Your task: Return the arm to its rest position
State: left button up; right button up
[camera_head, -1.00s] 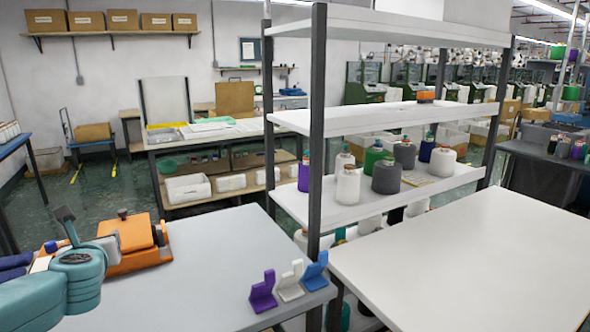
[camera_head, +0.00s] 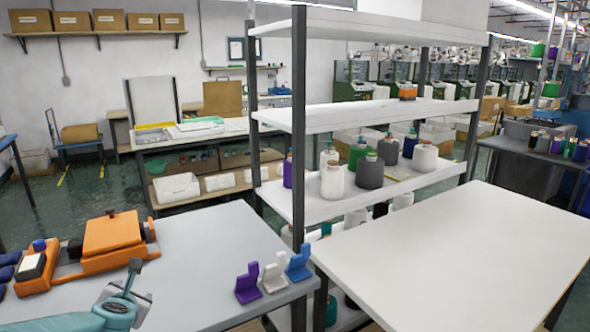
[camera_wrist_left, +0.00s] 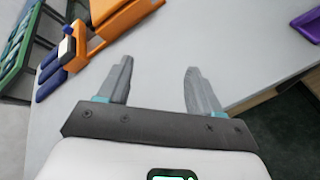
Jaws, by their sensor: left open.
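My left arm is teal and comes in from the bottom left of the head view. Its gripper (camera_head: 134,280) is over the near part of the grey table (camera_head: 205,250), in front of an orange device (camera_head: 112,236). In the left wrist view the two grey fingers (camera_wrist_left: 158,75) stand wide apart, with only bare tabletop between them. The gripper is open and empty. My right gripper is in neither view.
Purple (camera_head: 248,284), white (camera_head: 274,278) and blue (camera_head: 299,263) holders stand at the table's right corner. A shelf rack (camera_head: 299,130) with yarn cones rises behind them. A white table (camera_head: 460,255) is at the right. The grey table's middle is clear.

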pick_arm(q)
jog(key=s+d+f+m+g+h, duration=0.2)
jog(key=s+d+f+m, duration=0.3)
jog(key=f, duration=0.3)
jog(key=s+d+f+m+g+h, duration=0.1)
jog(key=s+d+f+m+h, duration=0.15)
jog(key=d+f+m, duration=0.5)
jog(key=s+d+f+m+g+h, duration=0.15)
jog(key=s+f+m, duration=0.3)
jog(key=f, duration=0.45)
jog(key=s+d+f+m+g+h, duration=0.1)
jog(key=s+d+f+m+g, duration=0.1)
jog(key=s, duration=0.5)
jog(key=s+d+f+m+g+h, duration=0.1)
jog(key=s+d+f+m+g, duration=0.1)
jog(key=s+d+f+m, duration=0.2)
jog(key=s+d+f+m+g+h, duration=0.1)
jog(key=s+d+f+m+g, duration=0.1)
jog(key=s+d+m, duration=0.3)
jog(key=s+f+m, duration=0.1)
jog(key=s+m, duration=0.2)
jog(key=s, duration=0.2)
jog(key=shift+f+g, duration=0.35)
jog(key=shift+w, duration=0.1)
